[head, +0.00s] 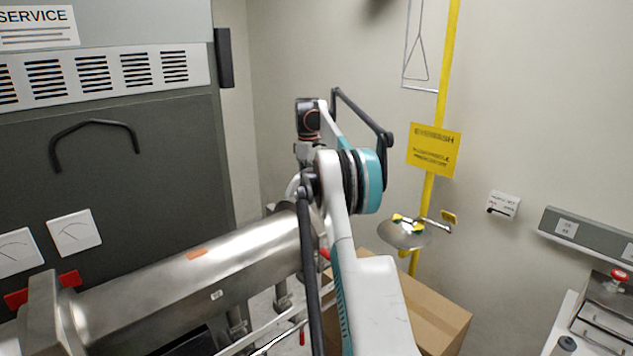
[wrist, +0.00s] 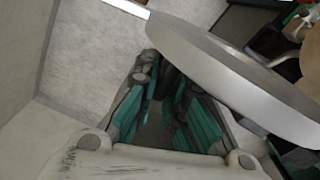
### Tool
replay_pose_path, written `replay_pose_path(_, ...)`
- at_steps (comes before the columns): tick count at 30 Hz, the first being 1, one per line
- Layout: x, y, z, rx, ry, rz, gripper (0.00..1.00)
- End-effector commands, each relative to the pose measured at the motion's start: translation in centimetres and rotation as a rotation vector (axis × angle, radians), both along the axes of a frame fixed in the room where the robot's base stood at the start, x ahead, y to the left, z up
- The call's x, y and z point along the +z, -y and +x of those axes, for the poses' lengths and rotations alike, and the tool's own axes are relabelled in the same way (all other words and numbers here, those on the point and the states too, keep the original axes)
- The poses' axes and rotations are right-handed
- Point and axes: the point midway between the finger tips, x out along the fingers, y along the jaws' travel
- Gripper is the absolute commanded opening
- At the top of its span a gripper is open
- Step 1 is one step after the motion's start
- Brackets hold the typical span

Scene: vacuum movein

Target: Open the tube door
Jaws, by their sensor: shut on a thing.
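The tube (head: 190,268) is a shiny metal cylinder lying across the lower left of the head view. Its right end is partly hidden behind my arm, and I cannot see the door clearly there. In the wrist view the tube door (wrist: 235,75) shows as a thick grey metal disc, slanting from top middle to right. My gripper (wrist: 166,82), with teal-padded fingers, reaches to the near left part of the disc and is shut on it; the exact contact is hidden. In the head view my gripper is hidden behind my arm.
A dark service panel with a black handle (head: 95,130) stands at left. A cardboard box (head: 435,310) is on the floor right of my arm. Behind it are an eyewash bowl (head: 404,234) and a yellow pole (head: 438,90). A bench unit (head: 605,325) stands at lower right.

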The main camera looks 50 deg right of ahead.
Motion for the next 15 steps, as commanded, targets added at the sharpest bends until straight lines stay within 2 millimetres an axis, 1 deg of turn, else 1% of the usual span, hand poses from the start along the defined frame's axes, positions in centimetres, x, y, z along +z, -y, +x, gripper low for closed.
replay_pose_path(1,0.3,0.14,0.18,0.015,0.0,-0.003,0.0)
replay_pose_path(6,0.3,-0.04,0.84,0.054,0.0,-0.003,0.0)
replay_pose_path(15,0.26,-0.09,1.07,0.068,0.0,-0.004,0.0)
